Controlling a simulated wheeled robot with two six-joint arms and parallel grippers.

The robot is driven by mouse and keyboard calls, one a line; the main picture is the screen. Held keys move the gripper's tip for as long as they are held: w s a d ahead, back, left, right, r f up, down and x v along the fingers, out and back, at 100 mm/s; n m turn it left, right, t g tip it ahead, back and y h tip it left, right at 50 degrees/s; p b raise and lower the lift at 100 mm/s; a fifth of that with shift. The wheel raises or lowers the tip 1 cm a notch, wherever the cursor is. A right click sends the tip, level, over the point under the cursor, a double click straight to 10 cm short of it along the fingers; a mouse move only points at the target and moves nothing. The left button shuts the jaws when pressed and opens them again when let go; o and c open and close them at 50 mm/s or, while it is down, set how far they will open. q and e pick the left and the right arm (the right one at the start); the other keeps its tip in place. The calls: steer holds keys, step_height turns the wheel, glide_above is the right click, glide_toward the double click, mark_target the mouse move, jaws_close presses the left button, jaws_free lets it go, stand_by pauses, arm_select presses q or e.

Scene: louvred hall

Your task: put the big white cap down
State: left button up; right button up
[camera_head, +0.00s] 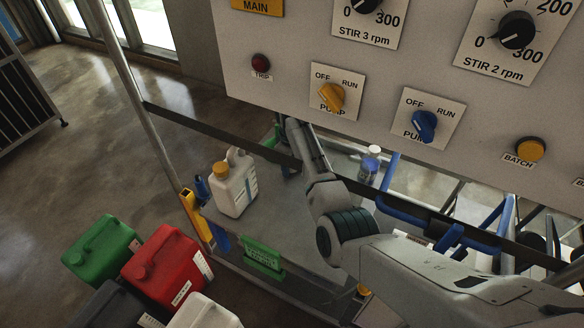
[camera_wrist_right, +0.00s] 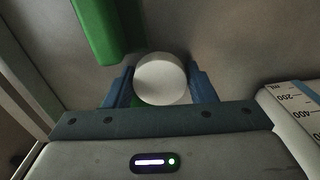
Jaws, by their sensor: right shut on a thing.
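The big white cap (camera_wrist_right: 160,82) is a round, plain white disc in the right wrist view. My right gripper (camera_wrist_right: 162,88) is shut on it, with one blue finger on either side. A grey surface shows beyond the cap; I cannot tell whether the cap touches it. In the head view my right arm reaches in from the lower right to the grey shelf (camera_head: 285,222) under the panel. There the cap cannot be made out, and the fingers are largely hidden behind the dark rail. My left gripper is not in view.
A white jug (camera_head: 236,186) with a yellow cap stands on the shelf; its scale (camera_wrist_right: 295,103) shows at right in the wrist view. A green thing (camera_wrist_right: 95,28) is close by. The panel (camera_head: 300,60) and dark rail (camera_head: 222,133) overhang.

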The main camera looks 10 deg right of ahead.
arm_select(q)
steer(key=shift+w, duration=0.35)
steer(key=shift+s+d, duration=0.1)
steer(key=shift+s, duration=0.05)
arm_select(e)
steer(key=shift+f, duration=0.15)
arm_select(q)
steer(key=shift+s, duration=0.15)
arm_select(e)
steer(key=shift+s+f, duration=0.2)
steer(key=shift+f, duration=0.15)
